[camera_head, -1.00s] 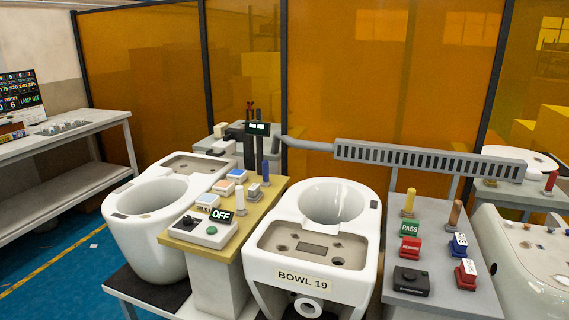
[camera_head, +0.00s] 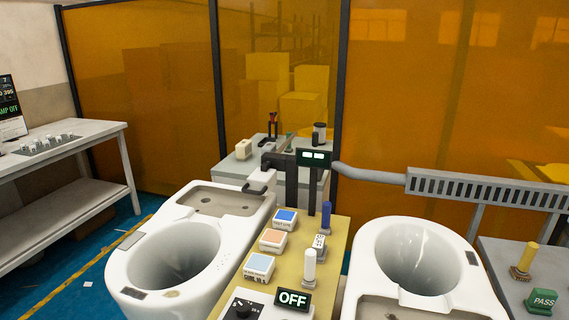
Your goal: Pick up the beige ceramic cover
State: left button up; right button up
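No piece is clearly recognisable as the beige ceramic cover. A small cream-beige block (camera_head: 243,148) stands on the grey cabinet (camera_head: 232,168) at the back; I cannot tell whether it is the cover. The left toilet bowl (camera_head: 180,262) and the right toilet bowl (camera_head: 420,262) are white ceramic, with open basins and bare rear decks. Neither of my grippers shows in the head view.
A yellow-topped stand (camera_head: 328,238) with coloured buttons, a white post and an OFF display (camera_head: 293,299) sits between the bowls. A grey side table (camera_head: 536,262) with a green PASS block is at right. A grey workbench (camera_head: 92,132) is at left, with open blue floor beside it.

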aim_at(244, 149)
jog(key=i+j, duration=0.15)
jog(key=j, duration=0.2)
jog(key=i+j, duration=0.15)
jog(key=j, duration=0.2)
jog(key=i, duration=0.5)
